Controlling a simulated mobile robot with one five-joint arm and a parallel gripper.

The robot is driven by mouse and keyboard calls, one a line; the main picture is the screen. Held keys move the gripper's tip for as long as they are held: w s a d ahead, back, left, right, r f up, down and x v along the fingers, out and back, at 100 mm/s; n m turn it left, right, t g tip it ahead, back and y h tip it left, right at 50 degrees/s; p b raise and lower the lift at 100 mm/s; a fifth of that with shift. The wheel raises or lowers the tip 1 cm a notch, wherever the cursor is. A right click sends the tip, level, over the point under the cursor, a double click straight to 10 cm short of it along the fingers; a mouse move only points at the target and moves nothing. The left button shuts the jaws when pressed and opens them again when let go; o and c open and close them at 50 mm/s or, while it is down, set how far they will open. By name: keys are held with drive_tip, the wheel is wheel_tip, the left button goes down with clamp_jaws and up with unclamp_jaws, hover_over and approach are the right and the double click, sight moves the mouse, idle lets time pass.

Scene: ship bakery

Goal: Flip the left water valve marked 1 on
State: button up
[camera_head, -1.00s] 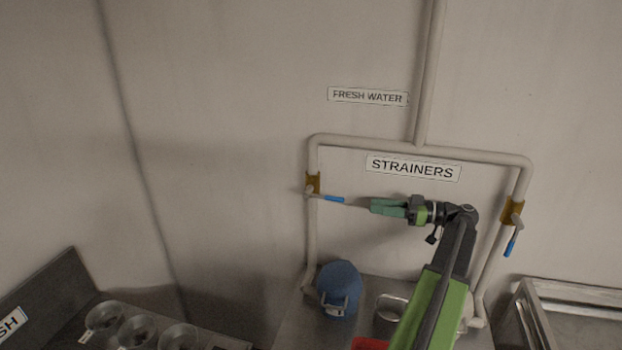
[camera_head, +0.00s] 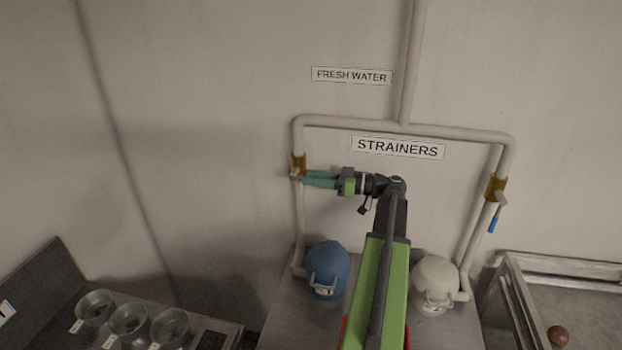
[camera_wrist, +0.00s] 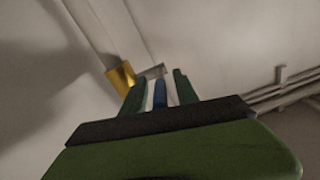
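The left water valve has a brass body (camera_head: 298,163) on the left branch of the pipe loop. It also shows as a gold block in the wrist view (camera_wrist: 120,78). My gripper (camera_head: 308,179) reaches in from the right, just below the brass body, and hides the handle in the head view. In the wrist view, the blue handle (camera_wrist: 160,94) lies between the two green fingers of my gripper (camera_wrist: 157,80). Gaps show beside the handle, so the fingers look open around it. No mark 1 is readable.
The right valve (camera_head: 495,188) has its blue handle (camera_head: 492,224) hanging down. A blue strainer (camera_head: 328,268) and a cream strainer (camera_head: 435,282) stand on the metal counter below. Metal bowls (camera_head: 128,318) are at lower left. A steel sink (camera_head: 570,268) is at right.

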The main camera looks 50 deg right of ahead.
drive_tip(key=shift+w+a, duration=0.2)
drive_tip(key=shift+w, duration=0.2)
clamp_jaws()
idle(1.1)
